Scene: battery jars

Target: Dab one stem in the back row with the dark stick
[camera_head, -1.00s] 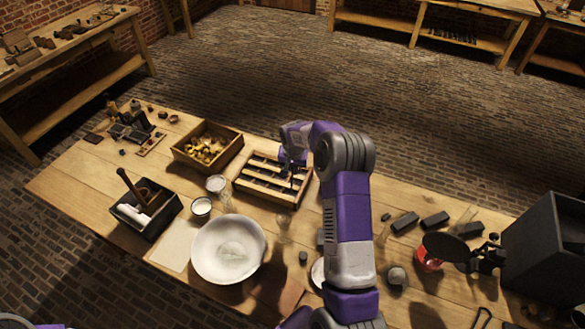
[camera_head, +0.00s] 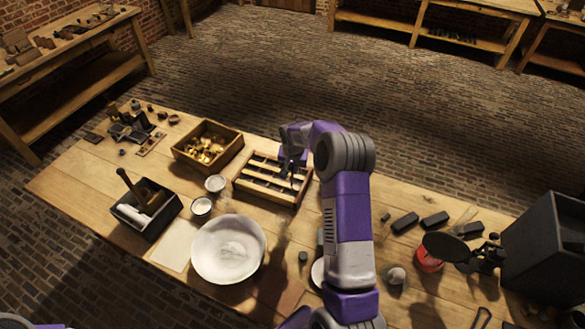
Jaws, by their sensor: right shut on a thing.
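A wooden rack (camera_head: 268,199) with pale slats and dark gaps stands in the middle of the table, toward its far edge. My right gripper (camera_head: 287,171) is over the rack's right part, with the purple and grey arm reaching in from the front. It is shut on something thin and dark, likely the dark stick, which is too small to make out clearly. I cannot tell whether it touches anything in the rack. Single stems and the back row are not distinct at this size. At the bottom left corner a bit of my left arm shows; its gripper is out of view.
Left of the rack are a wooden box of brass pieces (camera_head: 229,149), two small white-filled jars (camera_head: 201,206), a white bowl (camera_head: 257,238) and a black tray (camera_head: 168,213). Black blocks (camera_head: 405,223), a red pot (camera_head: 428,261) and a dark box (camera_head: 548,250) stand on the right.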

